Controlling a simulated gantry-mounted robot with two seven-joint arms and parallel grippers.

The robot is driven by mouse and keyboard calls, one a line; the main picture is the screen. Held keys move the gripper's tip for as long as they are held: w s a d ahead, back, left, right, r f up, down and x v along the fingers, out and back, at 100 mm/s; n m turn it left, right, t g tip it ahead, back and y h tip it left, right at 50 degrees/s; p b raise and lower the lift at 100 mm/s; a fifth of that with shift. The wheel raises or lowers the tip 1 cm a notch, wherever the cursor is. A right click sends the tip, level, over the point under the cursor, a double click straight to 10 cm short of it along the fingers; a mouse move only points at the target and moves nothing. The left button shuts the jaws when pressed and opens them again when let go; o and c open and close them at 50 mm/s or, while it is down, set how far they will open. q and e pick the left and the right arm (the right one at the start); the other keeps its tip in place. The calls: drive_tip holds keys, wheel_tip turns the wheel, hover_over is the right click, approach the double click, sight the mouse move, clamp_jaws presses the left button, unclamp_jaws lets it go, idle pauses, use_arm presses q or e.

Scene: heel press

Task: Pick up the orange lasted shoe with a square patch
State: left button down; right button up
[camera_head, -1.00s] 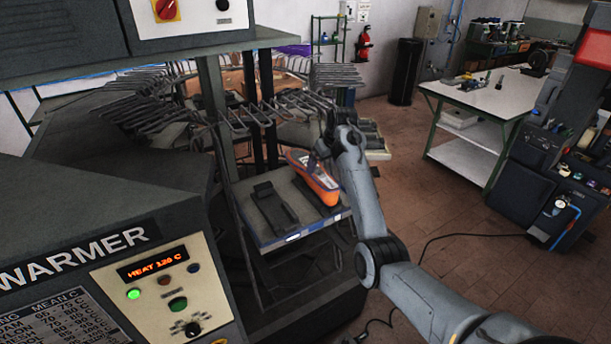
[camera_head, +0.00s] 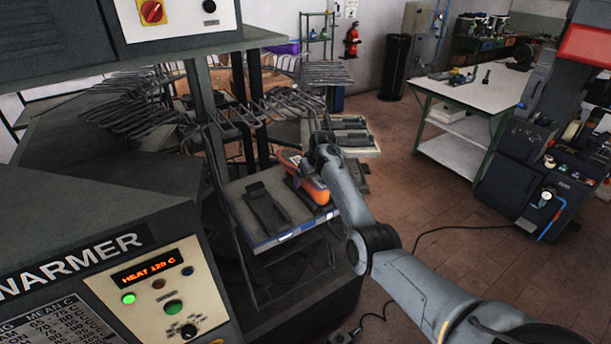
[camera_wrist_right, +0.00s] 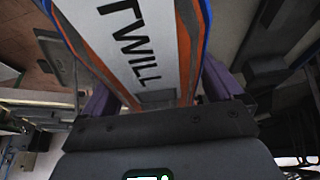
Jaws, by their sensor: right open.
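The orange lasted shoe (camera_head: 314,190) rests on the right side of a small tray (camera_head: 268,238) in the head view, partly hidden by my right arm. In the right wrist view the shoe (camera_wrist_right: 184,50) is close up, with a white top marked "TWILL", orange sides and blue edges. A small grey square area (camera_wrist_right: 157,97) shows at its near end; I cannot tell if it is the patch. My right gripper (camera_wrist_right: 158,92) is open, with one purple finger on either side of the shoe. I cannot tell whether they touch it. My left gripper is not in view.
A black holder (camera_head: 267,208) lies on the tray left of the shoe. A rack of metal prongs (camera_head: 240,112) stands behind. The warmer's control panel (camera_head: 160,290) fills the lower left. A white table (camera_head: 470,90) stands at the back right, with open floor before it.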

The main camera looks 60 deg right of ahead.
drive_tip(key=shift+w+f, duration=0.25)
drive_tip(key=shift+f, duration=0.35)
drive_tip(key=shift+d, duration=0.1)
drive_tip(key=c, duration=1.6)
drive_tip(key=shift+r, duration=0.1)
clamp_jaws()
drive_tip(key=shift+r, duration=0.2)
